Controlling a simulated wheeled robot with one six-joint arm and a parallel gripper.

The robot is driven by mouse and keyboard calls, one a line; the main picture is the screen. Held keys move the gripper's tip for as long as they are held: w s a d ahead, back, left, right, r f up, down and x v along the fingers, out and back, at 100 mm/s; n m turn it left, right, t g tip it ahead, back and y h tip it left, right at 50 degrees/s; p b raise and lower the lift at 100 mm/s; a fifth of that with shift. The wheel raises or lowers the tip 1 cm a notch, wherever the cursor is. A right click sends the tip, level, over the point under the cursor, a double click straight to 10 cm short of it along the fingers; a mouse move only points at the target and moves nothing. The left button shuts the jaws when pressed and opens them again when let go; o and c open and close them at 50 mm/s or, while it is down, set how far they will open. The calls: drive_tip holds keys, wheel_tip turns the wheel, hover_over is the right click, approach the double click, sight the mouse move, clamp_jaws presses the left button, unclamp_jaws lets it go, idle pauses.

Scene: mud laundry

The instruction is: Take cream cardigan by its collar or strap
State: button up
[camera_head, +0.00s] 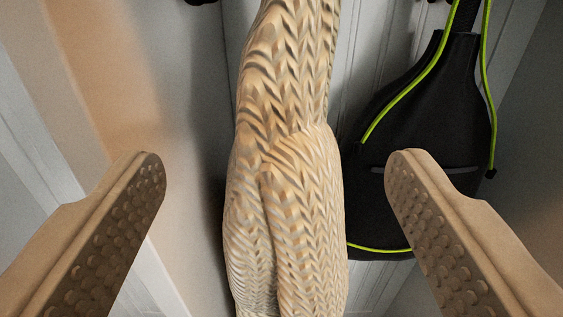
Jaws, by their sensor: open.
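The cream cardigan (290,165) hangs down the middle of the view. It is a knitted garment with a chevron pattern, bunched into a long narrow shape. Its top, with any collar, runs out of the upper edge of the picture, and its bottom runs out of the lower edge. My gripper (275,165) is open, with one studded finger to the left of the cardigan and one to the right. Neither finger appears to touch the cloth in the picture. I cannot tell how far the cardigan is beyond the fingertips.
A black bag (430,140) with lime-green trim hangs to the right, partly behind my right finger. A pale panelled wall (185,80) stands behind. A dark hook-like piece (203,2) shows at the top left. The space left of the cardigan looks clear.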

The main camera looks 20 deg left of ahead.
sight(281, 43)
drive_tip(key=shift+x, duration=5.25)
drive_tip(key=shift+f, duration=0.1)
drive_tip(key=shift+c, duration=0.4)
drive_tip(key=c, duration=1.3)
drive_tip(key=shift+r, duration=0.2)
drive_tip(key=shift+c, duration=0.2)
drive_tip(key=shift+r, duration=1.25)
drive_tip(key=shift+d, duration=0.15)
